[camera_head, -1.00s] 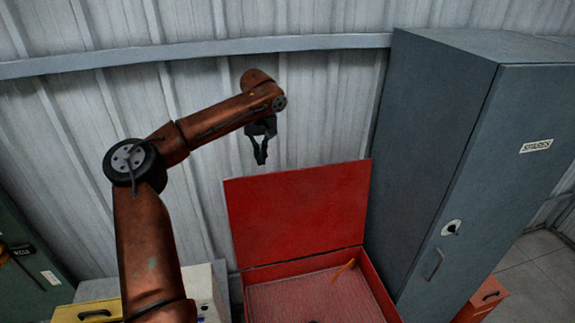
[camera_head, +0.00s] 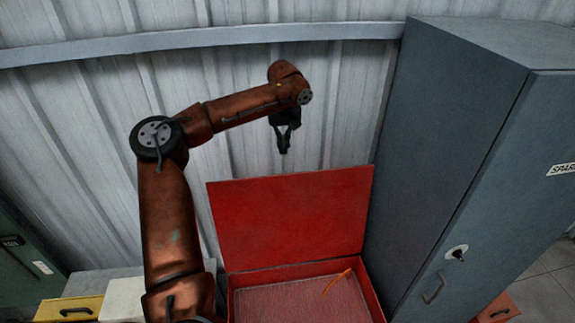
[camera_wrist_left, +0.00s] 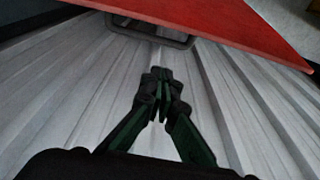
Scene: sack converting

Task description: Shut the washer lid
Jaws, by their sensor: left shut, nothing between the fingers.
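The red washer lid (camera_head: 290,220) stands raised at the back of the red washer (camera_head: 374,302). The washer's mesh-like inside shows, with an orange handled tool (camera_head: 337,280) in it. My left gripper (camera_head: 284,150) is shut and empty, pointing down just above the lid's top edge, near the wall. In the left wrist view, the shut fingers (camera_wrist_left: 163,78) point along the ribbed wall, and the red lid (camera_wrist_left: 225,25) crosses the top, apart from them in the picture. My right gripper is not in view.
A tall grey cabinet (camera_head: 440,150) stands close to the washer's right side. A ribbed metal wall (camera_head: 60,130) with a rail (camera_head: 200,48) is behind. A yellow case (camera_head: 70,309) and a pale box (camera_head: 122,300) sit at the lower left.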

